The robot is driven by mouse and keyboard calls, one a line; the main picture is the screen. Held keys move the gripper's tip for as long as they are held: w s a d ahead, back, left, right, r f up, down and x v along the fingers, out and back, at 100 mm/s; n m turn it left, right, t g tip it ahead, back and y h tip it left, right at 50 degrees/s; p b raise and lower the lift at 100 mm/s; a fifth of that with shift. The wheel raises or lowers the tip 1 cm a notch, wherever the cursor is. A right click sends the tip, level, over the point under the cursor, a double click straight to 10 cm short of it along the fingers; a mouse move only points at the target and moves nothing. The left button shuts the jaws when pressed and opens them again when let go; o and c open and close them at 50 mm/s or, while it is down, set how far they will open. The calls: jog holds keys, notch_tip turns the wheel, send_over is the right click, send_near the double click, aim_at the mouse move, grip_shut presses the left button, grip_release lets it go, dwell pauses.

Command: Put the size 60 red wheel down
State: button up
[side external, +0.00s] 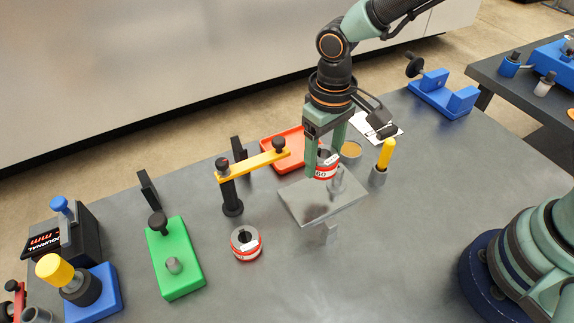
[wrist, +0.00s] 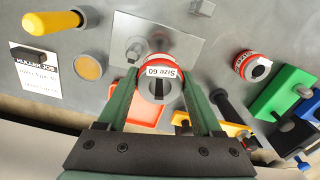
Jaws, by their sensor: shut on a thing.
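The size 60 red wheel (side external: 326,169) is between the fingers of my gripper (side external: 324,174), which is shut on it. In the wrist view the wheel (wrist: 159,72) shows its "Size 60" label and grey hub, with a finger on each side. It appears at the back edge of a grey metal plate (side external: 306,208) with an upright peg (side external: 338,178). I cannot tell whether the wheel touches anything below. Another red-and-white wheel (side external: 246,244) lies on the table to the left; it also shows in the wrist view (wrist: 252,66).
A red tray (side external: 283,148) lies behind the plate. A yellow arm on a black post (side external: 232,195) stands left. A yellow-handled tool in a grey cup (side external: 379,176) stands right. A green block (side external: 175,260) is farther left. The front table is clear.

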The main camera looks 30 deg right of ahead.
aim_at(274, 236)
jog(key=s+a+f+n, duration=0.1)
jog(key=a+n, duration=0.1)
jog(key=a, duration=0.2)
jog(key=s+a+f+n, duration=0.1)
jog(key=a+f+n, duration=0.1)
jog(key=a, duration=0.2)
jog(key=s+a+f+n, duration=0.1)
jog(key=a+f+n, duration=0.1)
jog(key=a, duration=0.2)
jog(key=shift+s+f, duration=0.15)
jog(key=shift+s, duration=0.05)
jog(key=shift+a+f+n, duration=0.1)
jog(key=shift+f+n, duration=0.2)
jog(key=shift+f, duration=1.2)
jog(key=shift+f, duration=0.2)
jog(key=o, duration=1.4)
jog(key=shift+r, duration=0.1)
